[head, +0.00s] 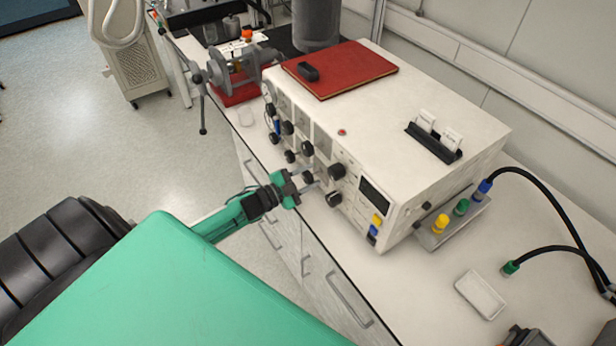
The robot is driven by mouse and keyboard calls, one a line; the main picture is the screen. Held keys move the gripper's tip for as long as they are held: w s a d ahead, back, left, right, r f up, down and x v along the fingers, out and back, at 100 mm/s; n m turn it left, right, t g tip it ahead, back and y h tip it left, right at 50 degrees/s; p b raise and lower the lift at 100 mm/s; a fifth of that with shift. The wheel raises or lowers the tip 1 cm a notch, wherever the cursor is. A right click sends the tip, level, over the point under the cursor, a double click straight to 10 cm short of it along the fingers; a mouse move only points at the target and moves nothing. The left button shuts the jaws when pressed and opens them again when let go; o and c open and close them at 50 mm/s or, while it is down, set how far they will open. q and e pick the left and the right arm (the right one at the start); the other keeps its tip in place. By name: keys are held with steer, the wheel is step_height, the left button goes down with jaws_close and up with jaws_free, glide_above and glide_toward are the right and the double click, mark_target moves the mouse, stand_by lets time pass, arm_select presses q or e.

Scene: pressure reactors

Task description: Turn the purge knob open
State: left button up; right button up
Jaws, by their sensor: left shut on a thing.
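A white instrument box (455,110) stands on the bench, with several black knobs on its front panel. My left gripper (308,180) reaches in from the left and is shut on a small black knob (308,177) low on that panel. The gripper partly hides this knob, and its label is too small to read, so I cannot tell how far it is turned. Two larger black knobs, an upper one (337,171) and a lower one (334,198), sit just right of the fingers.
A red book (350,68) with a small black object lies on the box. A grey clamped vessel (237,68) stands at the back left. Yellow, green and blue connectors (462,207) and black hoses are at right. A white tray (481,294) lies on the front bench.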

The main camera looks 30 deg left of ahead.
arm_select(q)
steer(key=o, duration=1)
steer(key=shift+c, duration=0.2)
steer(key=b+v, duration=0.4)
steer(key=v, duration=1)
